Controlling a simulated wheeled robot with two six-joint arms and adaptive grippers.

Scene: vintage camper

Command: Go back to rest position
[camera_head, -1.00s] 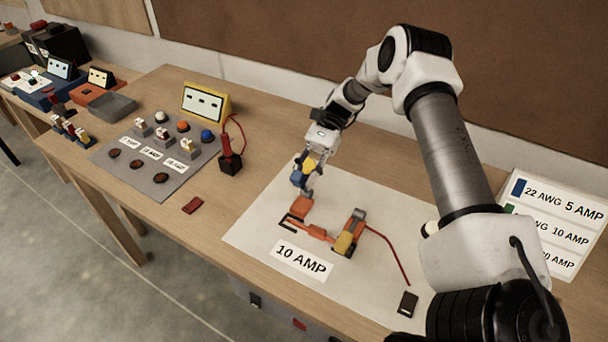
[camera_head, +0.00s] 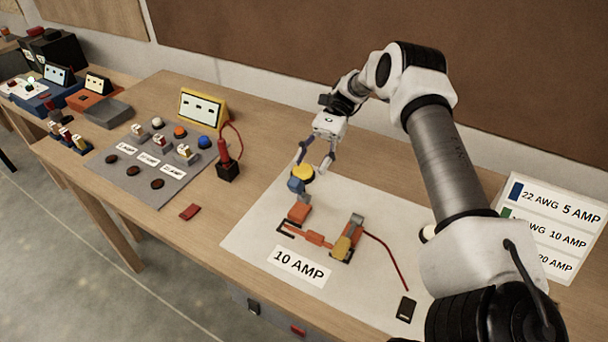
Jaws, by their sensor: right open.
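My right gripper (camera_head: 316,166) is open and empty, above the back part of the white mat (camera_head: 385,205). Its two fingers are spread just above and behind a small blue piece with a yellow round top (camera_head: 301,176). I cannot tell whether a fingertip touches it. The blue and yellow piece stands at the back end of an orange block (camera_head: 299,213) on the mat. My right arm comes in from the right and reaches over the mat. My left gripper is not in view.
On the mat are an orange and yellow tool (camera_head: 343,243), a red wire and a 10 AMP label (camera_head: 299,265). A wire chart (camera_head: 550,225) stands at right. A grey button board (camera_head: 160,160), yellow meter (camera_head: 203,108) and red probe (camera_head: 226,160) are left. Bare wood lies front left.

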